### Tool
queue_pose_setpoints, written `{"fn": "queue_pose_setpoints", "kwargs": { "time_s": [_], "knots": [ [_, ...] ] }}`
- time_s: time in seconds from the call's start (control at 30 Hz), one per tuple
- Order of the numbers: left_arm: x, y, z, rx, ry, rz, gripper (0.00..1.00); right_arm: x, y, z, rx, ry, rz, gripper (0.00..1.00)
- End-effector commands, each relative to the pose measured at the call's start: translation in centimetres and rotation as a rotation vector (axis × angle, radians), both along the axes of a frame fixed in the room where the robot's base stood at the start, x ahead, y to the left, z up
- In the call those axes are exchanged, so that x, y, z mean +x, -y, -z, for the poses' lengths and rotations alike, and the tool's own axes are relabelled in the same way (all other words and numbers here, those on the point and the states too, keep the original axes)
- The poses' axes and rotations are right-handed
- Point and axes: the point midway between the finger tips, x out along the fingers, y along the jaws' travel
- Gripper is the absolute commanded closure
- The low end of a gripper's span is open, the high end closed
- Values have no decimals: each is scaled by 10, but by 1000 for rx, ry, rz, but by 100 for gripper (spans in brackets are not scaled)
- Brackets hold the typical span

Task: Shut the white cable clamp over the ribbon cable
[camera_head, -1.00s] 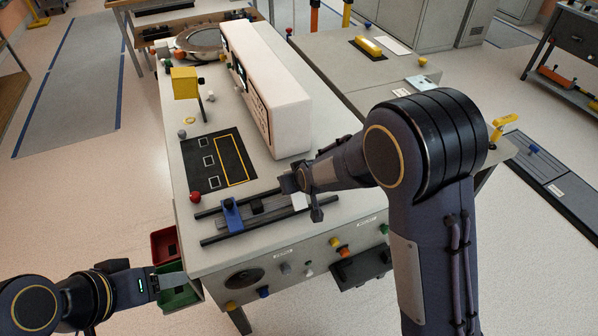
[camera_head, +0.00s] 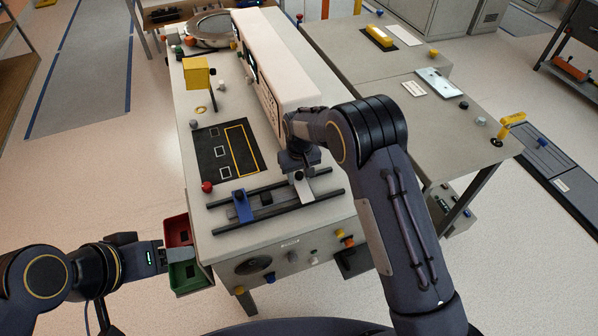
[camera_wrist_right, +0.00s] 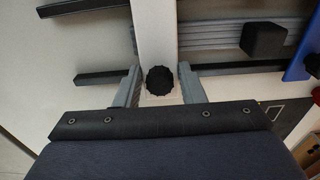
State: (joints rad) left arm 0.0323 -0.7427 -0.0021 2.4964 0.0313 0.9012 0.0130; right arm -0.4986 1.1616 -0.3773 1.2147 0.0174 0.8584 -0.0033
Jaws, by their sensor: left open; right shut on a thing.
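The white cable clamp (camera_head: 304,192) is at the right part of the rail fixture on the bench, under my right gripper (camera_head: 299,172). In the right wrist view the clamp (camera_wrist_right: 155,30) is a white bar crossing grey ridged strips, apparently the ribbon cable (camera_wrist_right: 210,35). A black knob (camera_wrist_right: 160,80) sits at its near end. My right gripper (camera_wrist_right: 160,88) is shut on this end, one finger each side of the knob. Whether the clamp is pressed fully down I cannot tell. My left gripper (camera_head: 163,257) is open and empty beside the bins, its fingertips partly unclear.
Two dark rails (camera_head: 280,213) carry a blue block (camera_head: 242,206) and a black block (camera_head: 266,198) left of the clamp. A white instrument box (camera_head: 275,62) stands behind. Red (camera_head: 178,230) and green (camera_head: 190,277) bins hang at the bench's left edge.

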Motion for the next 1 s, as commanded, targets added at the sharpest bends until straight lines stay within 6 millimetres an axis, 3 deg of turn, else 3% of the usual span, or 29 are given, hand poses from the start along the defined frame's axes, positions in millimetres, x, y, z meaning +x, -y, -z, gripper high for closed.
{"fn": "queue_pose_setpoints", "kwargs": {
  "time_s": [0.47, 0.5, 0.53, 0.87, 1.0],
  "knots": [
    [0, 0, 0, 0, 0, 0, 45, 0, 0, 2, -3, -10, 1, 100],
    [0, 0, 0, 0, 0, 0, 45, 0, 0, 2, -3, -10, 0, 60],
    [0, 0, 0, 0, 0, 0, 45, 0, 0, 2, -4, -11, 0, 56],
    [0, 0, 1, 0, 0, 0, 45, 0, 0, -1, -3, -10, 0, 56],
    [0, 0, 6, 0, 0, 0, 45, 0, 0, -17, -2, -8, 0, 56]
  ]
}}
